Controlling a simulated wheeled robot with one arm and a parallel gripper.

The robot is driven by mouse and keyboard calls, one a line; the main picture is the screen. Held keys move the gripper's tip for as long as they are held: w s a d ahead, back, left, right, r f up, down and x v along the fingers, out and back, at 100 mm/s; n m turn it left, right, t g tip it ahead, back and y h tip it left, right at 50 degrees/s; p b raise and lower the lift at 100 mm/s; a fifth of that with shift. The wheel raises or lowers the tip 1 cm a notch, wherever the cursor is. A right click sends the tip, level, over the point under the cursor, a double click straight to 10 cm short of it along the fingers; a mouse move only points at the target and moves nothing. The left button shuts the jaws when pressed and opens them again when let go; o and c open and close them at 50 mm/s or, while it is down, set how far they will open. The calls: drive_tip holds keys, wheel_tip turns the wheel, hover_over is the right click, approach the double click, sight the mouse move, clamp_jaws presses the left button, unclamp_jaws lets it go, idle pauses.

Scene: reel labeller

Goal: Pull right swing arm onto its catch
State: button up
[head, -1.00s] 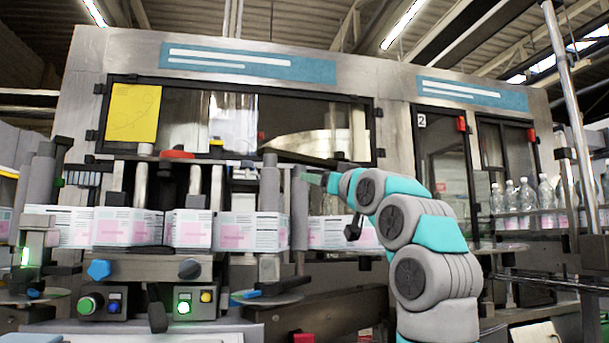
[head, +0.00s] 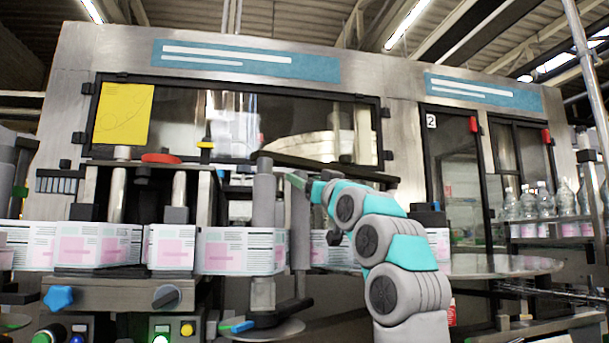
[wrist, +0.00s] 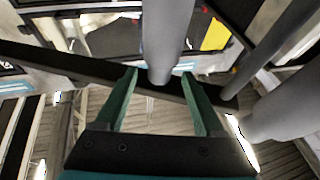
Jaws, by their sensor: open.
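A grey upright post (head: 300,225) stands right of a thicker grey roller (head: 264,205) on the machine front. A dark bar (head: 325,167) runs above them to the right. I cannot tell which of these parts form the right swing arm, and I cannot make out its catch. My gripper (head: 298,182) is at the upper end of the post. In the wrist view the green fingers of my gripper (wrist: 160,80) are open, with the end of the grey post (wrist: 166,40) between their tips. Contact with the fingers is not clear. The dark bar (wrist: 75,68) passes behind the fingertips.
A label web (head: 240,250) runs across the machine front. A round plate (head: 262,329) lies below the roller. Another grey cylinder (wrist: 285,108) is close at the right in the wrist view. Bottles (head: 528,205) stand on the right. A blue knob (head: 58,298) is at lower left.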

drive_tip(key=shift+w+a+r, duration=0.3)
drive_tip(key=shift+w+a, duration=0.05)
drive_tip(key=shift+w, duration=0.2)
clamp_jaws()
idle(0.5)
idle(0.8)
